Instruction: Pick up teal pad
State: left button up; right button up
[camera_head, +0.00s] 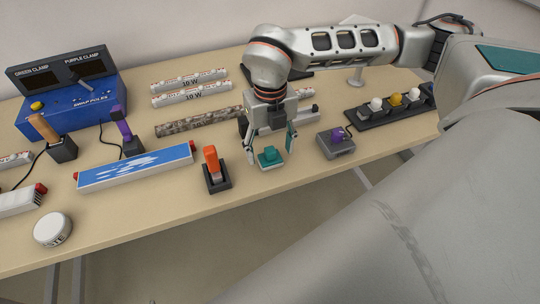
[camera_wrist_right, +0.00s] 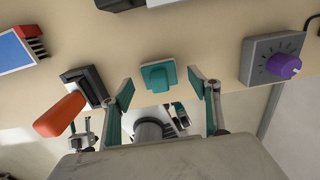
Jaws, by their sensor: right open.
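The teal pad (camera_head: 269,157) is a small teal block on a light base, lying on the table near its front edge. It also shows in the right wrist view (camera_wrist_right: 158,76), between and just beyond the fingertips. My right gripper (camera_head: 270,150) is open above the pad, with one finger on each side of it. In the right wrist view the right gripper (camera_wrist_right: 160,92) holds nothing between its teal-lined fingers. I cannot tell from these frames whether a finger touches the pad. My left gripper is not in view.
An orange-handled switch (camera_head: 212,165) stands close left of the pad. A grey box with a purple knob (camera_head: 336,142) is to the right. A mottled tube (camera_head: 200,121) lies behind. A blue-and-white lightbox (camera_head: 135,167) lies further left. Bare table (camera_head: 300,172) shows in front.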

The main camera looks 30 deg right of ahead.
aim_at(270, 149)
jog(key=shift+f, duration=0.85)
jog(key=c, duration=1.2)
jog(key=shift+r, duration=0.1)
notch_tip(270, 149, up, 20)
